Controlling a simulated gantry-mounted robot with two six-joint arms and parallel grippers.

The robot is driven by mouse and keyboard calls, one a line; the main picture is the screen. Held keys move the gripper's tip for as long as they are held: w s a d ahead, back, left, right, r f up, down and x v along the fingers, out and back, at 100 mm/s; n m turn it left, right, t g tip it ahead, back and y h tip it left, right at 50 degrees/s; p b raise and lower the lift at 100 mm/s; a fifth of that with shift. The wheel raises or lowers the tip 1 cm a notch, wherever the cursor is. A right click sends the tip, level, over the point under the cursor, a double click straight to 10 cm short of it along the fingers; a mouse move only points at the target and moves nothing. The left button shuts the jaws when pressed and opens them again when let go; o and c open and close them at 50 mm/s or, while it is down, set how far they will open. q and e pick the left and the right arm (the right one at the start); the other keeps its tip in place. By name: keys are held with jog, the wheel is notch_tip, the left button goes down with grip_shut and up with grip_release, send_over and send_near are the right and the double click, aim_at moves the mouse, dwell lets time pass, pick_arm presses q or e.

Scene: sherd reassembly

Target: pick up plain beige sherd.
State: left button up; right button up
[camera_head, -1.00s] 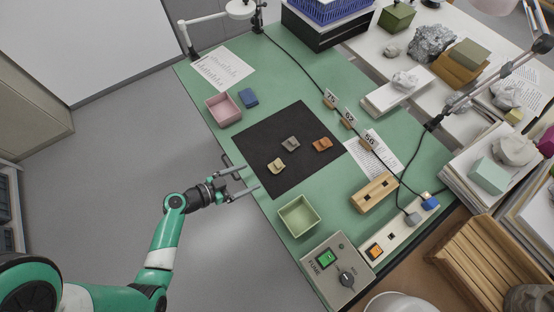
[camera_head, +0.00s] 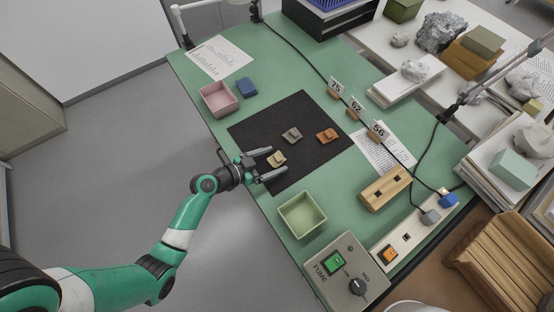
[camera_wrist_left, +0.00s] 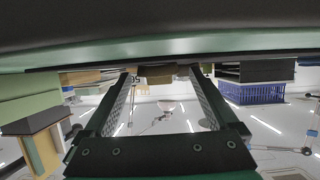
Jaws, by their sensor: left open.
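The plain beige sherd (camera_head: 277,159) lies on the black mat (camera_head: 310,170), toward its left edge. A grey sherd (camera_head: 291,135) and an orange-brown sherd (camera_head: 327,136) lie farther right on the mat. My left gripper (camera_head: 278,161) is open, its two fingers pointing right over the mat's left edge, with the tips close to the beige sherd. I cannot tell how far above the mat the fingers are. The left wrist view shows the spread fingers (camera_wrist_left: 160,72) with sherd-like brown shapes beyond the tips; which is which is unclear. My right gripper is not seen.
A pink tray (camera_head: 206,92) and a blue block (camera_head: 246,87) are at the upper left of the green table. A green tray (camera_head: 282,211) stands below the mat. Number cards, a wooden block (camera_head: 378,194) and a switch box (camera_head: 327,285) lie to the right and front.

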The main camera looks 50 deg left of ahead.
aim_at(272, 162)
pick_arm(q)
jog(key=c, duration=1.5)
jog(key=shift+o, duration=0.2)
jog(key=shift+r+p, duration=0.3)
notch_tip(272, 162, up, 3)
jog(key=shift+f+p, duration=0.15)
jog(key=shift+p, duration=0.7)
jog(key=s+d+r+p, duration=0.6)
jog(key=d+r+p, duration=0.2)
jog(key=d, duration=0.4)
jog(key=shift+s+d+r, duration=0.2)
jog(key=shift+s+r, duration=0.15)
jog(key=shift+r, duration=0.45)
